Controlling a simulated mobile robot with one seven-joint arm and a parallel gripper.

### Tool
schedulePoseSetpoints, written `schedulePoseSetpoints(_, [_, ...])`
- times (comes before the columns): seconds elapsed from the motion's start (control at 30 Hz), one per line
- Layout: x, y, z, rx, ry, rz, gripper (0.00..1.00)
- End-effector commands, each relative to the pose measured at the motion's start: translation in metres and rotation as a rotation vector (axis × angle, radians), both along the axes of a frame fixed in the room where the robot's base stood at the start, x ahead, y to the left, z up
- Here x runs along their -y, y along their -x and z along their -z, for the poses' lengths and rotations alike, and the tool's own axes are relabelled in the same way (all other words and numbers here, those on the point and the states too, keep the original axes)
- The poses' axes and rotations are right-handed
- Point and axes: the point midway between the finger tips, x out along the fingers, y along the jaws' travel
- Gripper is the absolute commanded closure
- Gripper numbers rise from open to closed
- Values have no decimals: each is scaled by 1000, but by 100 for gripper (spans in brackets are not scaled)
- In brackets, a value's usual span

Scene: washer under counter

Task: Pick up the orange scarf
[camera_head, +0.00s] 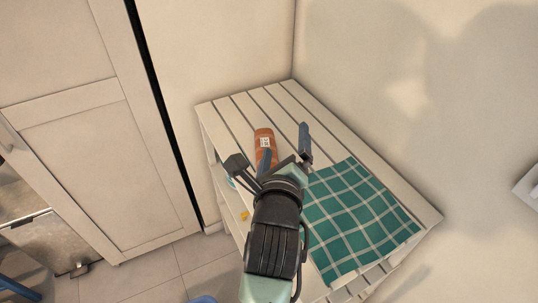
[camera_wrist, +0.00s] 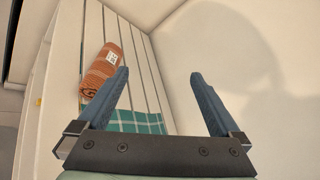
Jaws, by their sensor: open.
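The orange scarf (camera_head: 264,138) is rolled up, with a white label, and lies on the white slatted shelf top near its far left part. In the wrist view the orange scarf (camera_wrist: 101,72) is left of my left finger, which overlaps its edge. My gripper (camera_head: 285,146) is open and empty above the shelf top.
A green checked cloth (camera_head: 358,220) lies flat on the slatted shelf top (camera_head: 222,108), right of my arm. Walls stand close behind and right of the shelf. A white cabinet door (camera_head: 95,150) is at the left. Bare slats surround the scarf's far side.

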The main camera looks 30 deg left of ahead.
Motion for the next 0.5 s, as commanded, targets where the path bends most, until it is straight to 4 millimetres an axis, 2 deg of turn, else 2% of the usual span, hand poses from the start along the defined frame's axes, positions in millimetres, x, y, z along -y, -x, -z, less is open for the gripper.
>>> schedulePoseSetpoints(0.03, [-9, 7, 31, -93, -71, -3, 0])
schedulePoseSetpoints(0.1, [-17, 16, 59, -202, -165, 6, 0])
schedulePoseSetpoints(0.2, [-25, 25, 88, -317, -259, 25, 0])
schedulePoseSetpoints(0.37, [-30, 31, 110, -404, -331, 46, 0])
schedulePoseSetpoints(0.5, [-39, 18, 117, -413, -343, 48, 0])
